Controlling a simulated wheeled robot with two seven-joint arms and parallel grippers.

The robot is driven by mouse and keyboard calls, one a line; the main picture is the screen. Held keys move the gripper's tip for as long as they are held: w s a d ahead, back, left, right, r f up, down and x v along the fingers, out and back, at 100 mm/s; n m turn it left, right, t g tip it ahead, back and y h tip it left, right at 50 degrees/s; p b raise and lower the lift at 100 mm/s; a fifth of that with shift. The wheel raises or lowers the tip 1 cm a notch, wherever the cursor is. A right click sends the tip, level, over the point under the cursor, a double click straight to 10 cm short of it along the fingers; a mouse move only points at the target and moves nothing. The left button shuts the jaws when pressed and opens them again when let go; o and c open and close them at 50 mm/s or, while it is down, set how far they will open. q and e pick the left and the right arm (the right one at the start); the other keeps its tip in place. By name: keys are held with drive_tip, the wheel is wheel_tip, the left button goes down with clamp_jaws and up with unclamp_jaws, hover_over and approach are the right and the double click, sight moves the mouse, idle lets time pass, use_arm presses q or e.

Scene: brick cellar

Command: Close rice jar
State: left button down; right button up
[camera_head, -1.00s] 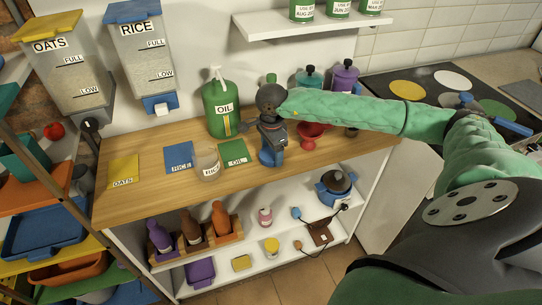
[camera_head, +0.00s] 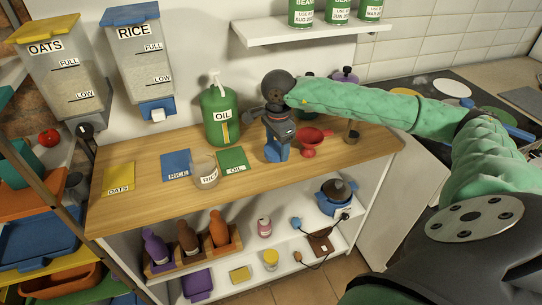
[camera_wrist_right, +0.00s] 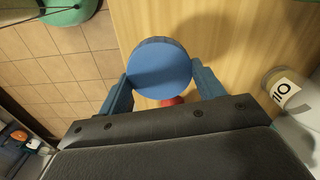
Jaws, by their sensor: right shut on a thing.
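The rice jar (camera_head: 206,174) is a clear open-topped jar with a white label. It stands on the wooden counter between the blue RICE card and the green OIL card. A labelled jar (camera_wrist_right: 290,92), seemingly the same one, shows at the right of the right wrist view. My right gripper (camera_head: 276,150) is over the counter, to the right of the jar and apart from it. In the right wrist view its blue fingers are shut on a round blue lid (camera_wrist_right: 159,66). The lid is hard to tell from the fingers in the head view. My left gripper is not in view.
A green oil can (camera_head: 220,115) stands behind the cards. A red funnel (camera_head: 313,137) lies just right of my right gripper.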

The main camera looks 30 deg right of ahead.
use_arm(q)
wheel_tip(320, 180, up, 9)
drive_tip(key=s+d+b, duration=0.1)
drive_tip(key=b, duration=0.2)
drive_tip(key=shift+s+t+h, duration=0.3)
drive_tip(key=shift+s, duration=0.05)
use_arm(e)
drive_tip(key=s+d+r, duration=0.5)
drive_tip(key=d+r, duration=0.1)
drive_tip(key=d, duration=0.2)
drive_tip(key=shift+d, duration=0.2)
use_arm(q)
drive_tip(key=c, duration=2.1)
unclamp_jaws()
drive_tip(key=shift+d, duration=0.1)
